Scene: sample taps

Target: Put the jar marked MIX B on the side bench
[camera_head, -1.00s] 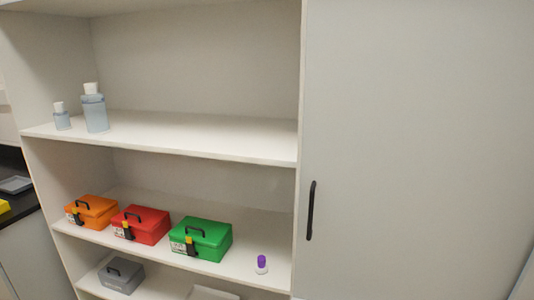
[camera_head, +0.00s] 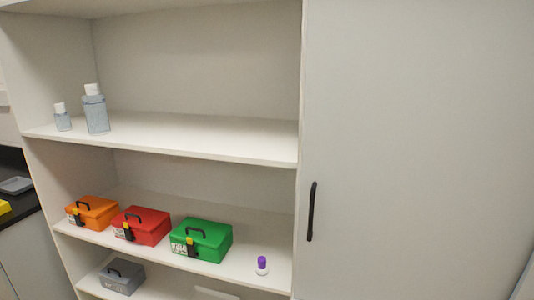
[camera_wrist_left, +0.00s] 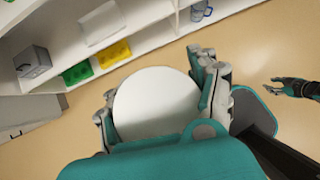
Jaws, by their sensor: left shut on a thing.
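In the left wrist view a white round thing (camera_wrist_left: 155,103), seen from its flat round face, sits between the fingers of my left gripper (camera_wrist_left: 160,107). The gripper is shut on it. No marking shows on this face, so I cannot read whether it is the MIX B jar. My right gripper (camera_wrist_left: 300,87) shows at the right edge of the left wrist view, over the floor; its jaws are too small to judge. Neither gripper is in the head view.
The head view shows a shelf unit with two bottles (camera_head: 96,112), orange (camera_head: 92,212), red (camera_head: 141,225) and green (camera_head: 202,239) boxes, a purple-capped vial (camera_head: 262,265) and a grey box (camera_head: 122,276). A dark bench top (camera_head: 20,205) stands at far left. A closed door (camera_head: 420,150) is right.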

